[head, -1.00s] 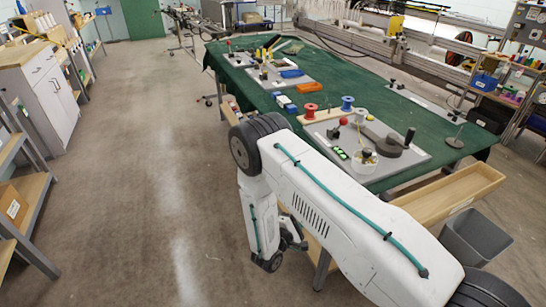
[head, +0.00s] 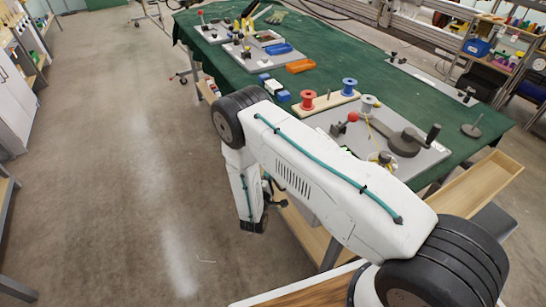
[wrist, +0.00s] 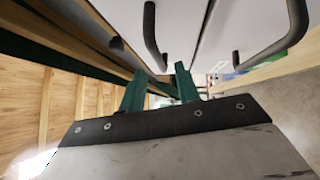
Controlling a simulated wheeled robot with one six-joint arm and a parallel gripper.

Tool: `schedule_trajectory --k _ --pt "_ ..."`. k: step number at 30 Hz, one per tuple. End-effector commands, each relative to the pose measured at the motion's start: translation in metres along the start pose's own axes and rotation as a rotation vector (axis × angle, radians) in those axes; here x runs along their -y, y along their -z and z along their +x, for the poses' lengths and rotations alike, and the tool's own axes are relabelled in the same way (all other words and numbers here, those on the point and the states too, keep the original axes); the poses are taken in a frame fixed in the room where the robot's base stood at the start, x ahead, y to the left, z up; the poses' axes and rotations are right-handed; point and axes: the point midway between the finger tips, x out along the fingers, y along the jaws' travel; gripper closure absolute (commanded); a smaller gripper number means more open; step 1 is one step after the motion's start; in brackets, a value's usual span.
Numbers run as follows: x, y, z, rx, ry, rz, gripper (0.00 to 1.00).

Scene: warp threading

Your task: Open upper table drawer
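In the wrist view, my gripper (wrist: 160,93) shows two green fingers standing apart with nothing between them. Pale drawer fronts (wrist: 182,28) lie beyond the fingers. One dark bar handle (wrist: 150,35) is just past the fingertips, and another dark handle (wrist: 272,52) is to the right. I cannot tell whether the fingers touch a handle, or which drawer is the upper one. In the head view, the table (head: 330,72) has a green cloth, and my arm hangs down along its near side, hiding most of the drawer area.
A narrow wooden tray (head: 478,188) sticks out at the table's right end. Red spools (head: 308,99), blue spools (head: 349,86) and clamped plates stand on the tabletop. A wooden surface (head: 320,290) lies at the bottom. Open floor (head: 120,160) is to the left.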

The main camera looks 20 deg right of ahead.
Motion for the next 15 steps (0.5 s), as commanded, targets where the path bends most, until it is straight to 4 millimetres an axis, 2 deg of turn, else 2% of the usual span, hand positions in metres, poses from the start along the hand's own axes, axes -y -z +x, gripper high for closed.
schedule_trajectory --k 3,9,15 --pt "-0.001 -0.001 0.022 0.005 -0.001 0.001 0.67" --pt "0.0 -0.002 0.049 0.005 0.0 0.0 0.67" --pt "0.0 -0.003 0.059 0.004 0.0 -0.002 0.67"
